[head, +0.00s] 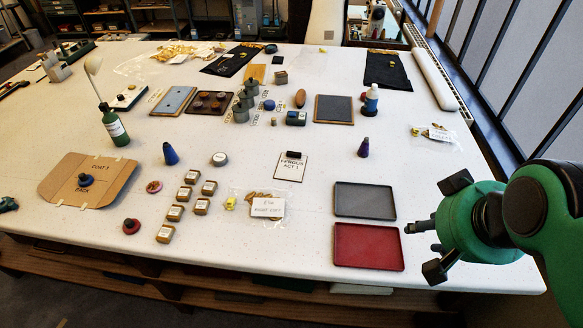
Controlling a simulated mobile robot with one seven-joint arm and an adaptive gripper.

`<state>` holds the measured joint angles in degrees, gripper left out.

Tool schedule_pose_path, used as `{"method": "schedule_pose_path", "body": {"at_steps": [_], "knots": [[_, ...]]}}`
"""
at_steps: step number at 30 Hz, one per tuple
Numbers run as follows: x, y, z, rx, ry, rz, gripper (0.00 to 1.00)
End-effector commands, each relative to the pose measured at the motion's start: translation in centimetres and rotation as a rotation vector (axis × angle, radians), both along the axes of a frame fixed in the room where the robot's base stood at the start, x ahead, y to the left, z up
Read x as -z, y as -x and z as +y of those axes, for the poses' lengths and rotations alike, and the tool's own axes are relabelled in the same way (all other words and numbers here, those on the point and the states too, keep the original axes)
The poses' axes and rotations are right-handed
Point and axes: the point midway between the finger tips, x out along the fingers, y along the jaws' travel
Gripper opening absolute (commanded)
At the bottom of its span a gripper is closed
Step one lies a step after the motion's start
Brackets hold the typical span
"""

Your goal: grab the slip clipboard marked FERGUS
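The slip clipboard marked FERGUS ACT 1 (290,172) lies flat near the middle of the white table. It holds a white slip in a dark frame, with a black clip at its far edge. My gripper (436,228) is at the right, over the table's right edge and well to the right of the clipboard. Its dark fingers are spread wide apart, and I see nothing between them.
A grey tray (365,200) and a red tray (368,247) lie between clipboard and gripper. A dark blue cone (363,148) stands right of the clipboard. A labelled bag (267,208) lies in front, and small labelled boxes (183,193) stand left. Bare table surrounds the clipboard.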

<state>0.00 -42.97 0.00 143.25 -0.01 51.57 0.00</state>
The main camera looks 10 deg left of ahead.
Motion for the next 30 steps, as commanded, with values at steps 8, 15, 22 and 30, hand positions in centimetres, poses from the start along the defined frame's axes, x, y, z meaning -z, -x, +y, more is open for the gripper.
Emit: {"method": "schedule_pose_path", "body": {"at_steps": [8,15,22,30], "knots": [[0.0,0.0,0.0,0.000,0.000,0.000,0.45],[-0.1,-0.1,0.0,0.002,-0.002,0.001,0.45],[-1.3,-1.6,0.4,0.042,-0.029,0.017,0.45],[-4.1,-6.5,1.8,0.173,-0.109,0.067,0.45]]}}
